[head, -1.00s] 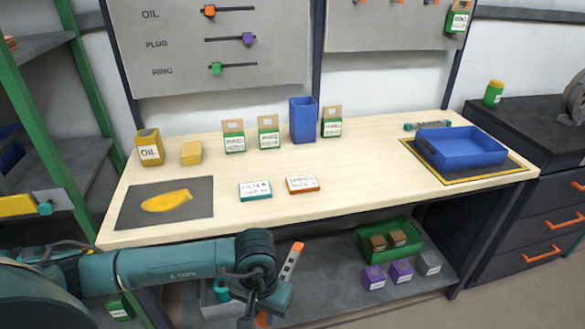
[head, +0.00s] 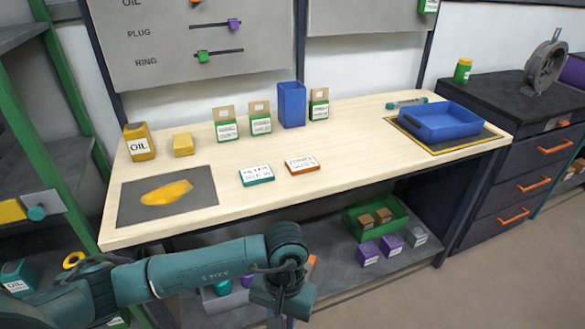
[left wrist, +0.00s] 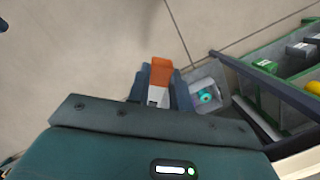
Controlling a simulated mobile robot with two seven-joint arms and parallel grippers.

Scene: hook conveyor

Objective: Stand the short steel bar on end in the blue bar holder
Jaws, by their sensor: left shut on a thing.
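The blue bar holder (head: 291,104) is a tall, open-topped box standing upright at the back of the workbench. In the head view my left wrist is low in front of the bench, below and well short of the holder. It hides most of the bar; only a bit of orange shows beside it. My right gripper is out of view.
Boxed cards (head: 261,118) flank the holder. An oil container (head: 139,142) and yellow block (head: 183,145) stand left. Two flat labelled boxes (head: 257,175) lie mid-bench. A blue tray (head: 439,122) and teal-ended bar (head: 406,103) are right. A green crate (head: 376,212) sits on the lower shelf.

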